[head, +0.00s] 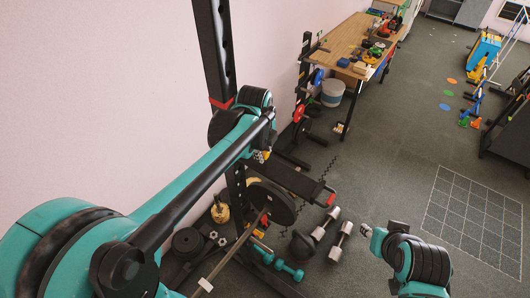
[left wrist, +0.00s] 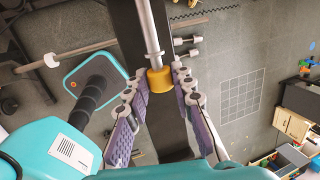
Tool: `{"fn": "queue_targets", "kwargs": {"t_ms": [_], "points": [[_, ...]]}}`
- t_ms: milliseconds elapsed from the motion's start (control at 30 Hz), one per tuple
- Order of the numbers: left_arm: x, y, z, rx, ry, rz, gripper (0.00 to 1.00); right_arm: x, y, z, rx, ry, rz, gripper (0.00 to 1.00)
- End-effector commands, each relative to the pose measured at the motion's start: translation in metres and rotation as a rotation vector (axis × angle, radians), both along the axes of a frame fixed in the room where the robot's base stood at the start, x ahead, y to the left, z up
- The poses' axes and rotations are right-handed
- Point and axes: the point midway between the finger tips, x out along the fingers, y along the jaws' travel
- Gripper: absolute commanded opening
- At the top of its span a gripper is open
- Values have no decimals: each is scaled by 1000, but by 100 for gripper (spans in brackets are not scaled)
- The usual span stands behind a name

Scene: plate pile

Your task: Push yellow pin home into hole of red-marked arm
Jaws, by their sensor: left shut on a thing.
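A black perforated bar (head: 213,50) with a red band (head: 222,103) stands upright in the head view, just above my left wrist. In the left wrist view, my left gripper (left wrist: 159,82) has its fingertips on either side of the yellow pin (left wrist: 160,80) and is shut on it. A metal rod (left wrist: 150,28) lines up with the yellow part, over a dark beam (left wrist: 127,25). I cannot see the hole or how deep the pin sits. In the head view my left arm hides most of this gripper. My right gripper (head: 369,232) is small and unclear at the lower right.
Dumbbells (head: 325,224) and a kettlebell (head: 302,246) lie on the floor below. A black weight plate (head: 272,202) and a bench (head: 290,180) are close to the left arm. A wooden table (head: 345,42) stands farther back.

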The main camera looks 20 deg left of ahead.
Motion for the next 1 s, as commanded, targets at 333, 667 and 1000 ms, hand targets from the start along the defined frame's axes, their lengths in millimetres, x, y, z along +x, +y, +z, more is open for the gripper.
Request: {"fn": "queue_targets", "kwargs": {"t_ms": [333,667,1000], "points": [[3,9,0,1,0,1,0,0,0,-1,0,0,0,38],[6,17,0,1,0,1,0,0,0,-2,0,0,0,38],[9,25,0,0,0,1,0,0,0,-3,0,0,0,38]]}}
